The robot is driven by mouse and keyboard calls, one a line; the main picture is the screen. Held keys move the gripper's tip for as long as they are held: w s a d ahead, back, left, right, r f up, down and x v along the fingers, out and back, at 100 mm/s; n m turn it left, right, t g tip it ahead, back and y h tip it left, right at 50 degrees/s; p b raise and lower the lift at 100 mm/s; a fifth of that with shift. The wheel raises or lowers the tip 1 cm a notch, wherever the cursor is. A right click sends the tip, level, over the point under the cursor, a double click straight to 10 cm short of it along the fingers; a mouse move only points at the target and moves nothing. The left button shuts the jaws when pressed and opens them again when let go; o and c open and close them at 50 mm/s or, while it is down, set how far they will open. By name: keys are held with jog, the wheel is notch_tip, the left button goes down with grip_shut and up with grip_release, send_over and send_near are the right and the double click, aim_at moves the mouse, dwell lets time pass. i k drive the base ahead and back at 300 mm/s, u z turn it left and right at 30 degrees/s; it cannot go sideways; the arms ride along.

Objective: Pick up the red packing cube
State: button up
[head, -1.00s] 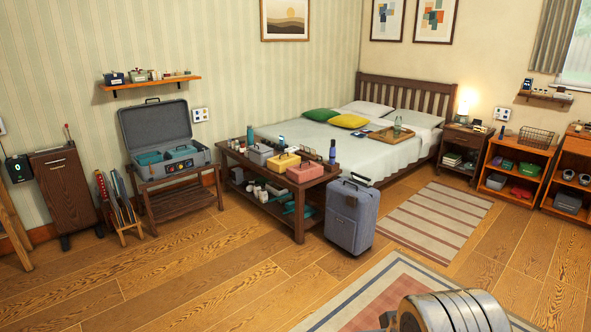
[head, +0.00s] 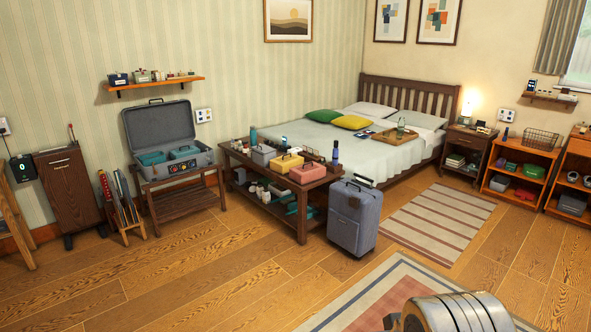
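A salmon-red box-shaped cube (head: 308,173) sits on the top of the dark wooden bench (head: 303,207), at its front right corner. It looks like the red packing cube. A yellow cube (head: 287,163) and a grey cube (head: 263,155) stand beside it to the left. A dark red item (head: 525,194) also lies in the orange shelf unit at the right; it is too small to identify. Only a grey, ribbed part of my arm shows at the bottom right. My gripper's fingertips are not visible.
A blue-grey suitcase (head: 353,216) stands upright against the bench's right end. An open grey case (head: 166,145) rests on a rack to the left. The bed (head: 385,150) is behind the bench. Wooden floor (head: 200,285) in front is clear, with a bordered rug (head: 385,292) at the right.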

aim_at(308, 172)
jog(key=u, duration=0.25)
jog(key=i, duration=1.15)
jog(key=u, duration=0.5)
jog(key=i, duration=3)
jog(key=z, duration=0.5)
jog(key=i, duration=0.8)
jog(key=z, duration=0.25)
